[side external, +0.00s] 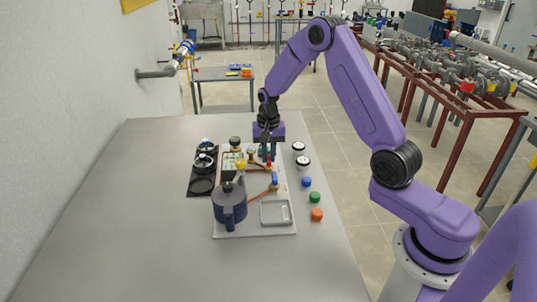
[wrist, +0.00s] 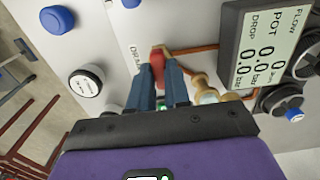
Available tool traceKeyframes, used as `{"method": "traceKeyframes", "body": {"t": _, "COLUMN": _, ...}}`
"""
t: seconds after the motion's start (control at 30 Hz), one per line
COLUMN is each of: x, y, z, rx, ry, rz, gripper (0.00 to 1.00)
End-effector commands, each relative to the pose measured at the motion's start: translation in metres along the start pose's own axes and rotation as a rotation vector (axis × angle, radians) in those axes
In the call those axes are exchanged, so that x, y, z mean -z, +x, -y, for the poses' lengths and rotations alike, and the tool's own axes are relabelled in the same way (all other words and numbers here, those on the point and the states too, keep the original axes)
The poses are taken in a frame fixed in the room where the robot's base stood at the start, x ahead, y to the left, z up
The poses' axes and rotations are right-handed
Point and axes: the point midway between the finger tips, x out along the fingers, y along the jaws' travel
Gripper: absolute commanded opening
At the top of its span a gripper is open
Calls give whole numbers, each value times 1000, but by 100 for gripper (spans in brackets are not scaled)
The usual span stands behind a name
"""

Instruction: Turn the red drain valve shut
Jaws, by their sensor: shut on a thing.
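The red drain valve handle (wrist: 157,60) shows in the wrist view at the tips of my gripper, on the white board by the printed word DRAIN. My gripper (wrist: 160,72) is shut on the red handle, with a blue finger on either side of it. A copper pipe (wrist: 190,49) runs from the valve to the right, and a brass fitting (wrist: 203,88) sits beside the right finger. In the side view my gripper (side external: 266,155) points down at the far part of the board (side external: 240,230). The fingers partly hide the valve.
A display panel (wrist: 268,45) reads FLOW 0, POT 0.0 and DROP 0.0. A blue pot (side external: 229,205) stands on the board's near left. White gauges and blue, green and orange caps (side external: 315,197) line the right side. The near table is clear.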

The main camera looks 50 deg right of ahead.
Motion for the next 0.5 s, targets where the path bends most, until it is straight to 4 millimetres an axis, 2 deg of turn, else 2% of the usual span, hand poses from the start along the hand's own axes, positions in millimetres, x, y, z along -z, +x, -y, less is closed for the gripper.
{"method": "traceKeyframes", "body": {"t": 0.4, "x": 1, "y": -1, "z": 1, "rx": 3, "ry": 12, "rz": -2, "gripper": 0}}
{"method": "traceKeyframes", "body": {"t": 0.43, "x": 1, "y": -1, "z": 1, "rx": 3, "ry": 12, "rz": -2, "gripper": 20}}
{"method": "traceKeyframes", "body": {"t": 0.5, "x": 1, "y": -1, "z": 0, "rx": 2, "ry": 12, "rz": -2, "gripper": 43}}
